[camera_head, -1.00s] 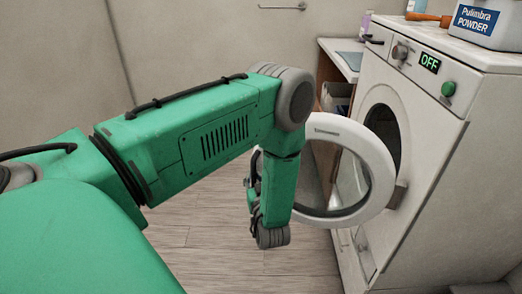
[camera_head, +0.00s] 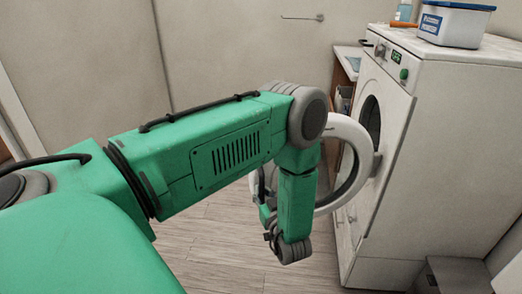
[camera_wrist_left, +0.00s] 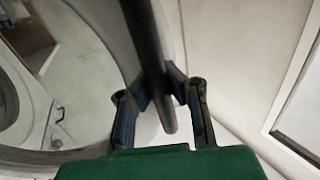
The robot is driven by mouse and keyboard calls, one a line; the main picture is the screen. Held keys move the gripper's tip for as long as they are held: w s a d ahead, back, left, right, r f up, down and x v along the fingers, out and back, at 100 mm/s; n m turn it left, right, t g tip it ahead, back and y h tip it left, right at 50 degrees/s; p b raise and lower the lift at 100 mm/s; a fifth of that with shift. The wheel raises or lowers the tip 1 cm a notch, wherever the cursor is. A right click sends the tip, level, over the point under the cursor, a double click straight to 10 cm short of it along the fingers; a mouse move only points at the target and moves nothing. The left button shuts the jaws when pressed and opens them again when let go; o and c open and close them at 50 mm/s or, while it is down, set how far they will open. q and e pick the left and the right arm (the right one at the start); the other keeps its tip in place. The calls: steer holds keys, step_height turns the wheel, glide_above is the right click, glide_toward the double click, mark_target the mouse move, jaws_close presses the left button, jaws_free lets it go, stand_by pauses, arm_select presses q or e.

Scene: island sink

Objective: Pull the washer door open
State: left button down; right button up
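The white washer (camera_head: 415,155) stands at the right. Its round door (camera_head: 352,128) is swung well open to the left, with the dark drum opening (camera_head: 371,117) partly showing behind it. My left arm covers part of the door ring. My left gripper (camera_wrist_left: 160,90) has its fingers apart at the door, on either side of a dark bar; I cannot tell what the bar is. In the head view the fingers are mostly hidden by my arm. My right gripper is not in view.
A tub with a blue label (camera_head: 453,24) and a bottle (camera_head: 403,11) stand on the washer. A wooden cabinet (camera_head: 344,75) is beyond it. A wall rail (camera_head: 301,18) is at the back. The wooden floor (camera_head: 210,235) left of the washer is clear.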

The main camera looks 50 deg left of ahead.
arm_select(q)
steer(key=shift+w+d+r, duration=0.15)
steer(key=shift+d+r, duration=0.05)
steer(key=shift+d, duration=0.05)
steer(key=c, duration=1.5)
jaws_free()
steer(key=shift+d, duration=0.2)
steer(key=shift+f, duration=0.1)
steer(key=shift+s+d, duration=0.3)
steer(key=v, duration=1.1)
steer(key=shift+d, duration=0.2)
